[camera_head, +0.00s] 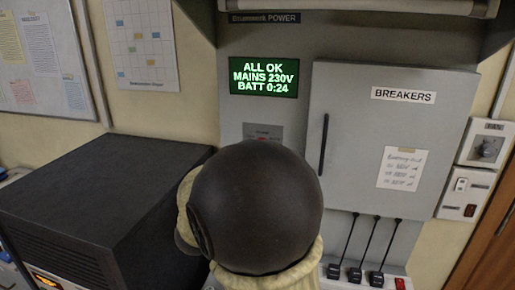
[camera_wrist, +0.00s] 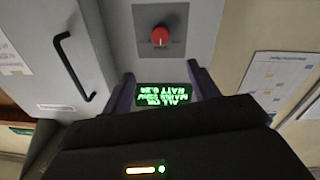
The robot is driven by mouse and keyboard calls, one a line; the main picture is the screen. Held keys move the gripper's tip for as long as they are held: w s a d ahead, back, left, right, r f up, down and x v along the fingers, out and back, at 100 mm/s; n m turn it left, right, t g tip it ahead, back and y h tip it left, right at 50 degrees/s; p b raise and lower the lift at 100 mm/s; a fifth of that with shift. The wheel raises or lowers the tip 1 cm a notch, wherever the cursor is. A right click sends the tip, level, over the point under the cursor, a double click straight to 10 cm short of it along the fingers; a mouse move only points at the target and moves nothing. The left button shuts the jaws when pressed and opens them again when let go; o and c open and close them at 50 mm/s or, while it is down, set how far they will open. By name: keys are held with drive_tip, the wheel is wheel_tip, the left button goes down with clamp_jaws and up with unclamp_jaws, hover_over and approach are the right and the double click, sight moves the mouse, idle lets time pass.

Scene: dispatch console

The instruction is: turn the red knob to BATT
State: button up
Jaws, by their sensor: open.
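The red knob (camera_wrist: 160,36) sits on a small grey plate (camera_wrist: 178,46) on the power panel, near the top of the wrist view. I cannot tell which mark the knob points to. The green display (camera_head: 264,77) reads ALL OK, MAINS 230V, BATT 0:24.
A grey BREAKERS cabinet door (camera_head: 385,160) with a dark vertical handle (camera_head: 324,145) is right of the plate. A dark box (camera_head: 100,200) stands at left. Several cabled black plugs (camera_head: 355,273) sit below the cabinet. A small switch box (camera_head: 486,148) is on the right wall.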

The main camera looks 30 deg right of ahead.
drive_tip(key=p+x, duration=0.5)
drive_tip(key=x, duration=1.2)
drive_tip(key=shift+w, duration=0.3)
drive_tip(key=shift+d, duration=0.1)
drive_tip(key=shift+c, duration=0.4)
drive_tip(key=c, duration=0.9)
